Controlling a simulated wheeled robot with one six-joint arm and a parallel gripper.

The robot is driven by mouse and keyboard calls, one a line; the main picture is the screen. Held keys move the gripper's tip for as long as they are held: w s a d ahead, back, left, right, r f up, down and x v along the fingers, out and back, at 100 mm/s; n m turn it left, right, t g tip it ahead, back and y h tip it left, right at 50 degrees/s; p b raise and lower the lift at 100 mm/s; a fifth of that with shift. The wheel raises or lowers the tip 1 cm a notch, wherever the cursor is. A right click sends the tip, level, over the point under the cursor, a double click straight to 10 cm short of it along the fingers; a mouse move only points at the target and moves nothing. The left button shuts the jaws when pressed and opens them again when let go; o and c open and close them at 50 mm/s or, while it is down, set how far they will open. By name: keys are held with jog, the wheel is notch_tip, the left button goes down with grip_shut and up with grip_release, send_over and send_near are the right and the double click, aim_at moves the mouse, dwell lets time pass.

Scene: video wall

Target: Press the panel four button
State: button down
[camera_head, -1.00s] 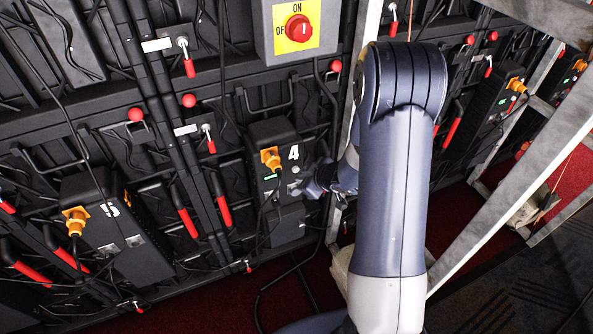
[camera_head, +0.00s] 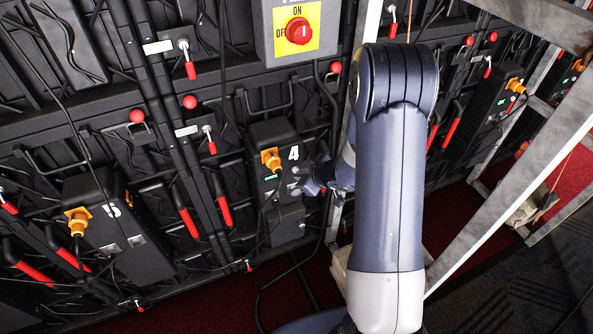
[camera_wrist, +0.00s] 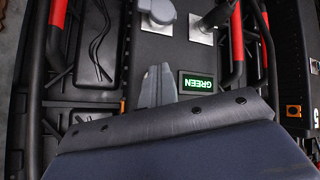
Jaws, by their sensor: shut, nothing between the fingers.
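The panel four box (camera_head: 268,150) is black, with a white "4", an orange plug and a small lit green display, in the head view. My gripper (camera_head: 300,188) is at the right edge of the box, just below the "4". In the wrist view, my shut, empty fingers (camera_wrist: 158,84) overlap the box face beside the display. I cannot tell whether they touch it. The button is not clearly visible; my fingers may cover it.
Panel five box (camera_head: 115,230) stands at lower left with its own orange plug (camera_head: 77,221). A red ON/OFF knob (camera_head: 298,31) is above. Red-handled levers (camera_head: 223,211) and cables surround the panel. A metal frame (camera_head: 500,180) stands at right.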

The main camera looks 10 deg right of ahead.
jog(key=shift+w, duration=0.3)
jog(key=shift+s, duration=0.15)
dwell(0.4)
jog(key=shift+s+d, duration=0.1)
jog(key=shift+s, duration=0.6)
jog(key=shift+s+d+b, duration=0.25)
jog(key=shift+s+b, duration=0.05)
jog(key=shift+s, duration=0.95)
jog(key=shift+s+d+b, duration=0.25)
jog(key=shift+s+b, duration=0.05)
jog(key=shift+s, duration=0.9)
jog(key=s, duration=0.1)
jog(key=s+b, duration=0.2)
jog(key=shift+s+d, duration=0.35)
jog(key=shift+s, duration=0.05)
